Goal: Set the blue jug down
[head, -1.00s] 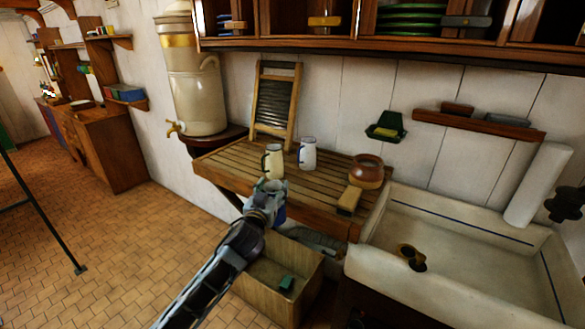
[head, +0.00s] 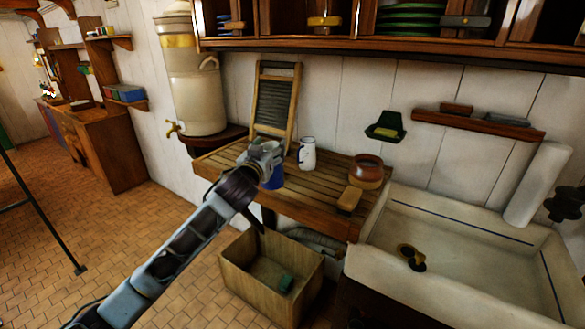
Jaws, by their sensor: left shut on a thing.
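The blue jug (head: 273,180) is in my left gripper (head: 262,158), which is shut on it. My gripper covers its upper part. The jug is over the left part of the slatted wooden draining board (head: 310,196); I cannot tell whether its base touches the slats. A cream jug is hidden behind my gripper now. My right gripper is not in view.
A brown pot (head: 367,171) and a brush (head: 348,201) are at the board's right end, beside the sink (head: 450,230). A washboard (head: 275,108) leans on the wall behind. A wooden crate (head: 240,283) stands on the floor below. The board's middle front is clear.

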